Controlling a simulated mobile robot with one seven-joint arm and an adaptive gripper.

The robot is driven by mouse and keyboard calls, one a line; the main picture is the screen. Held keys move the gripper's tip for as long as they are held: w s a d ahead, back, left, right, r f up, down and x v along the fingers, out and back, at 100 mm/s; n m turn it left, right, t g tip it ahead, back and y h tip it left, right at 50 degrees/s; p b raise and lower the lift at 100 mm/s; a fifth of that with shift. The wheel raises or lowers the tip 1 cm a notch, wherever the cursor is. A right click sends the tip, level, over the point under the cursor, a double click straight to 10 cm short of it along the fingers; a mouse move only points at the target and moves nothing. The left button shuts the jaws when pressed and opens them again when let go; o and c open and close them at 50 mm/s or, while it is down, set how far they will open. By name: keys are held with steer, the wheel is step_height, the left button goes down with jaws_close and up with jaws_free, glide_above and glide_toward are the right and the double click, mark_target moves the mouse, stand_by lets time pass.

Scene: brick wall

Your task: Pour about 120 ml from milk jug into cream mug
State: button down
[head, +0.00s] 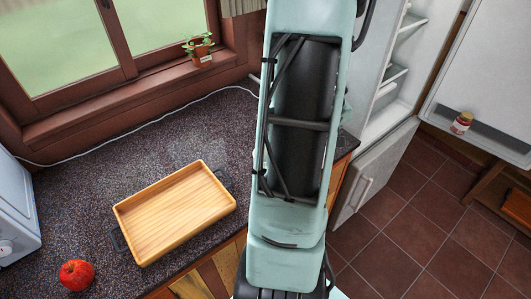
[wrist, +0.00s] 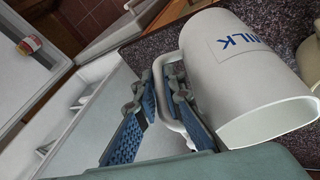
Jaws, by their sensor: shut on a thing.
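The white milk jug (wrist: 240,85), marked MILK in blue letters, fills the upper right of the wrist view. Its open rim faces the bottom of that picture, and no milk shows inside. My gripper (wrist: 160,88) is shut on the jug's handle, with blue-padded fingers on both sides of it. A cream-coloured curved thing (wrist: 312,55), perhaps the cream mug, is cut off at the right edge of the wrist view. I cannot tell how far the jug is tilted. In the head view my arm hides the gripper, and neither jug nor mug shows.
A wooden tray (head: 125,212) lies on the dark counter (head: 75,205) with a red apple (head: 77,275) near it. A white appliance (head: 15,215) stands at left, a potted plant (head: 199,52) on the sill. An open fridge (head: 395,100) is right of my arm.

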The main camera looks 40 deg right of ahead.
steer(key=shift+w+a+r, duration=0.15)
steer(key=shift+w+r, duration=0.05)
steer(key=shift+w, duration=0.1)
steer(key=shift+w+a+f+h+b, duration=0.15)
steer(key=shift+f+h+b, duration=0.2)
steer(key=shift+b, duration=0.45)
steer(key=shift+w+a+g+h+b, duration=0.2)
steer(key=shift+g+h+b, duration=0.1)
steer(key=shift+b, duration=0.8)
steer(key=w+a+r+h+b, duration=0.1)
steer(key=b, duration=0.4)
steer(key=shift+a+r+n+g, duration=0.1)
steer(key=shift+a+n+g, duration=0.1)
steer(key=shift+n+g, duration=0.2)
steer(key=r, duration=0.1)
steer(key=r+h, duration=0.1)
steer(key=r, duration=0.1)
steer(key=shift+w+a+g+h, duration=0.1)
steer(key=shift+a+g+h, duration=0.2)
steer(key=shift+g, duration=0.1)
steer(key=shift+w+a+r+g+h, duration=0.1)
steer(key=shift+r+g+h, duration=0.1)
steer(key=shift+r, duration=0.2)
steer(key=shift+w+a+r+g+h, duration=0.1)
steer(key=shift+r+h, duration=0.05)
steer(key=shift+r, duration=0.2)
steer(key=shift+a+r+n, duration=0.1)
steer(key=shift+r+n, duration=0.05)
steer(key=shift+n, duration=0.15)
